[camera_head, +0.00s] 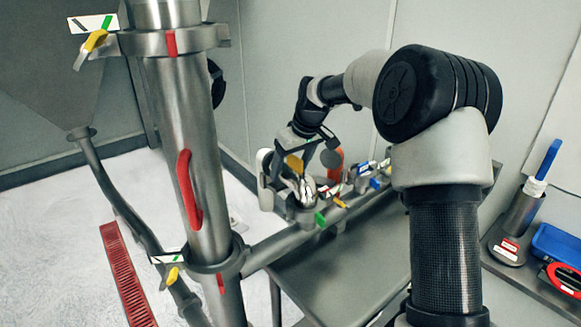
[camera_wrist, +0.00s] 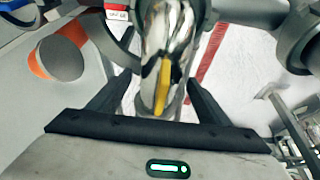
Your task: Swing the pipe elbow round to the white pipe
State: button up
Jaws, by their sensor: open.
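The shiny metal pipe elbow (camera_wrist: 168,40) stands between the two black fingers of my gripper (camera_wrist: 158,88) in the wrist view. A yellow strip lies along its near side. The fingers are spread on either side of it, and I cannot tell whether either one touches. In the head view the elbow (camera_head: 308,189) shows in part above the horizontal pipe, with my gripper (camera_head: 297,168) over it.
A tall steel column (camera_head: 190,140) with a red handle stands left of my gripper. A horizontal pipe (camera_head: 275,247) with several clamps and coloured tags runs from it past a grey table (camera_head: 325,275). A blue tray (camera_head: 556,245) lies at the right.

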jog(key=v, duration=1.6)
jog(key=s+r+m+h+p, duration=0.1)
jog(key=s+r, duration=0.3)
jog(key=s, duration=0.5)
jog(key=s+d+f+m+p, duration=0.1)
jog(key=s+d+f+m, duration=0.1)
jog(key=s, duration=1)
jog(key=s+d+f+m+t+h+p, duration=0.1)
jog(key=s+d+f+m, duration=0.1)
jog(key=s, duration=1.1)
jog(key=shift+s+f+m+t, duration=0.35)
jog(key=shift+f+m, duration=0.35)
jog(key=shift+f, duration=0.2)
jog(key=shift+d, duration=0.1)
